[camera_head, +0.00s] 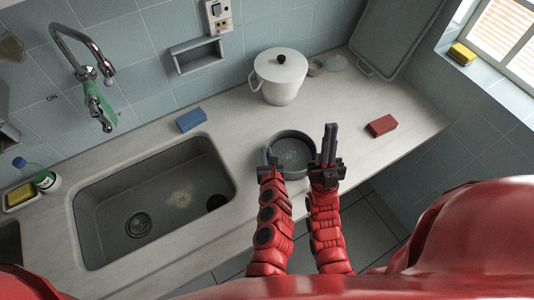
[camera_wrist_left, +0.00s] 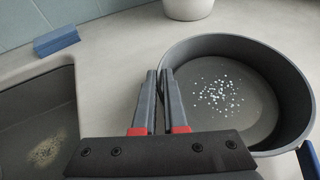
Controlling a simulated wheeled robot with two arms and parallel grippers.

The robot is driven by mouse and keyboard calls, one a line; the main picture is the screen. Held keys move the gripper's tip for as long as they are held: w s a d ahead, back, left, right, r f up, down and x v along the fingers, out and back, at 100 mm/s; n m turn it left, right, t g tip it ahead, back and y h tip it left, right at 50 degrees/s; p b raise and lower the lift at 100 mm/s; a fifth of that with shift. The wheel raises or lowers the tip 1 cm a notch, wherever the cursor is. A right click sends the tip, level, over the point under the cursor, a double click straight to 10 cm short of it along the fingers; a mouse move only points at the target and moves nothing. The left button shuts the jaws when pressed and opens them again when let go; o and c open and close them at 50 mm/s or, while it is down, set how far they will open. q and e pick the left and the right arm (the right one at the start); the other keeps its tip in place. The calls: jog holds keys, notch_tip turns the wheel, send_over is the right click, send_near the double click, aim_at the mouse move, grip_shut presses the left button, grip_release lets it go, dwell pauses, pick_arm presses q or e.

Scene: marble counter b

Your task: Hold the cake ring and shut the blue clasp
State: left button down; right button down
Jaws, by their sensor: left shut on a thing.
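The cake ring (camera_head: 290,134) is a dark grey round band on the counter, with pale specks showing inside it. It also shows in the left wrist view (camera_wrist_left: 238,46). My left gripper (camera_head: 268,158) is shut on the ring's left wall; its two fingers (camera_wrist_left: 158,100) show close together at the rim in the left wrist view. The blue clasp (camera_wrist_left: 308,160) shows in part at the lower right edge of that view, at the ring's near right side. In the head view I cannot make the clasp out. My right gripper (camera_head: 330,145) has its fingers together beside the ring's right side.
A sink (camera_head: 100,215) lies to the left. A blue sponge (camera_head: 190,120) lies behind the sink and a red block (camera_head: 381,125) lies to the right. A white lidded pot (camera_head: 280,80) stands behind the ring. The counter's front edge is close to the ring.

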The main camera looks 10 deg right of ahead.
jog(key=w+d+f+m+g+h, duration=0.1)
jog(key=w+d+f+g+h, duration=0.1)
jog(key=w+d+g, duration=0.6)
jog(key=w+d+f+m+g+h, duration=0.15)
jog(key=w+d, duration=0.25)
jog(key=w, duration=0.8)
jog(key=w+a+f+n+g+y, duration=0.1)
jog(key=a+f+n+g+y, duration=0.45)
jog(key=f+g, duration=0.3)
jog(key=s+f+n+g, duration=0.1)
jog(key=s+f+g, duration=0.1)
jog(key=s, duration=0.1)
jog(key=s+a+f+n+g+y, duration=0.1)
jog(key=s+f+n+g, duration=0.1)
jog(key=s+f+g, duration=0.1)
jog(key=s+a+f+n+g, duration=0.1)
jog(key=s+f+g, duration=0.1)
jog(key=s+f, duration=0.1)
jog(key=shift+s+f+g+y, duration=0.1)
jog(key=shift+s+g+y, duration=0.25)
jog(key=shift+s, duration=0.3)
jog(key=s+d+f+n+g+h, duration=0.25)
jog(key=s+g, duration=0.25)
jog(key=s, duration=0.5)
jog(key=shift+y, duration=0.5)
jog(key=x, duration=0.6)
jog(key=s+d+x, duration=0.1)
jog(key=x, duration=0.2)
jog(key=shift+s+f, duration=0.1)
jog(key=shift+f, duration=0.3)
